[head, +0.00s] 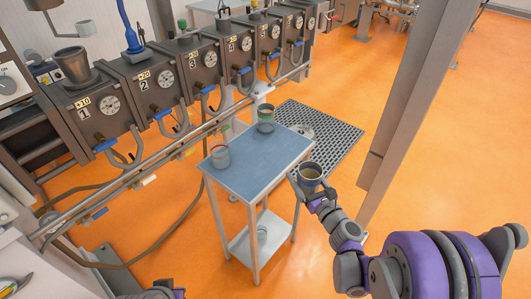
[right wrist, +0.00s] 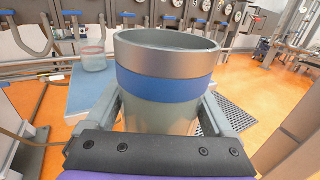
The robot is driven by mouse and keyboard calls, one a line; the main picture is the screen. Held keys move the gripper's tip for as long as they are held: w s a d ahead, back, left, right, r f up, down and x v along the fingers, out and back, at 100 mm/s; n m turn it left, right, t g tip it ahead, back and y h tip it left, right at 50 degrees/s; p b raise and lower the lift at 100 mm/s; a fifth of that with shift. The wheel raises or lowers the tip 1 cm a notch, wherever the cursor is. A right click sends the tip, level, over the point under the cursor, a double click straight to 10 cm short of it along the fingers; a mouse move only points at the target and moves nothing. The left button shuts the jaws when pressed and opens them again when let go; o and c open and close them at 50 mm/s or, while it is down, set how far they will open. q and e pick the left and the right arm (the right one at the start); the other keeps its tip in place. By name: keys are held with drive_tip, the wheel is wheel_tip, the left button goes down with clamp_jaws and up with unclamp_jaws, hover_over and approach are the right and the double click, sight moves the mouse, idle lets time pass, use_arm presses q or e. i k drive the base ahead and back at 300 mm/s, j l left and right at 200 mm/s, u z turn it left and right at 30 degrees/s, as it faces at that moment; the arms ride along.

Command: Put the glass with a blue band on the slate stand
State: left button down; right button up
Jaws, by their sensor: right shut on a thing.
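The glass with a blue band (head: 311,171) is grey with a wide rim and looks upright. My right gripper (head: 309,184) is shut on it. In the right wrist view the blue band of the glass (right wrist: 170,87) shows between the two fingers of my right gripper (right wrist: 160,115). The slate stand (head: 258,170) is a small table with a slate-blue top and pale legs. The held glass is just off the right edge of its top in the head view; its height over the top is hard to tell. My left gripper is out of view.
A reddish-rimmed glass (head: 221,157) stands at the left of the top, and a green-banded one (head: 266,114) at the back. Another glass (head: 262,232) is on the lower shelf. The top's middle and front are clear. A pipe rail (head: 170,157) runs along the left.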

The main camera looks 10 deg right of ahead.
sight(258, 152)
drive_tip(key=i+j+z, duration=0.4)
drive_tip(key=i+j, duration=0.2)
drive_tip(key=j, duration=0.15)
drive_tip(key=i+j, duration=0.25)
